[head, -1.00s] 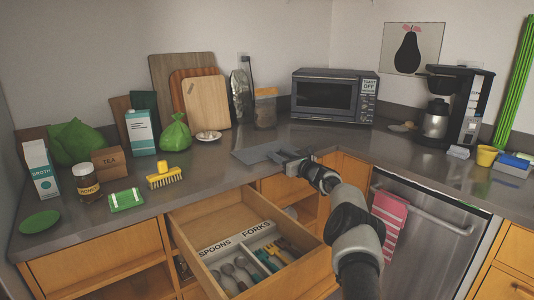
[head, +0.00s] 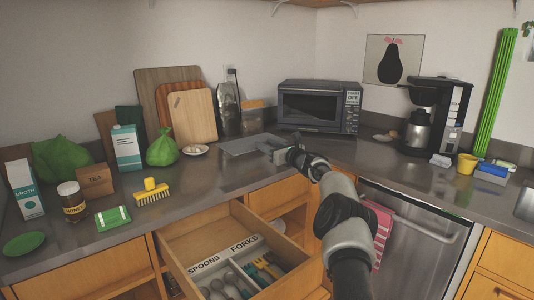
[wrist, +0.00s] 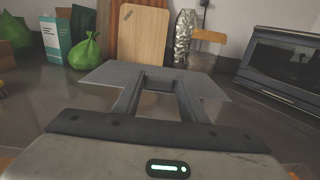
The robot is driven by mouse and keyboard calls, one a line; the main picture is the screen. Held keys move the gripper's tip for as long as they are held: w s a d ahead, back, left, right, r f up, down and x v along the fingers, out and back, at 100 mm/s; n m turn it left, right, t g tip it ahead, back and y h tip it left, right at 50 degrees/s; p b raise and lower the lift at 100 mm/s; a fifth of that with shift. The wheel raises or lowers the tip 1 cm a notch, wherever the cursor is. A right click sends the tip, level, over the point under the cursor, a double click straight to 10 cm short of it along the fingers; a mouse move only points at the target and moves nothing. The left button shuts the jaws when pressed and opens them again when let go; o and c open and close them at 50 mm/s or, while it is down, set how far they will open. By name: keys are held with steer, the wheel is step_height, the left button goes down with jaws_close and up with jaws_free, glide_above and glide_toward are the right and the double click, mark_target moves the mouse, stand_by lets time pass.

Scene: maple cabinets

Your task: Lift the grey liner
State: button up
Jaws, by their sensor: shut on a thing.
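The grey liner (head: 243,144) is a thin flat sheet over the counter, in front of the cutting boards in the head view. It also shows in the wrist view (wrist: 112,75), stretching out to both sides of the fingers. My gripper (head: 272,146) is shut on the near edge of the liner. Its two fingers show in the wrist view (wrist: 158,82). The liner is about level and appears to be a little above the counter, with a darker patch below it. The exact gap is hard to tell.
Cutting boards (head: 193,117), a green bag (head: 162,147) and a small white dish (head: 195,150) stand close behind the liner. The toaster oven (head: 318,106) is to the right. An open cutlery drawer (head: 192,237) juts out below the counter (head: 215,178).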

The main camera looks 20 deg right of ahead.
step_height(320, 180, up, 3)
steer(key=p, duration=0.2)
steer(key=shift+r+p, duration=0.1)
steer(key=shift+p, duration=0.2)
stand_by(0.4)
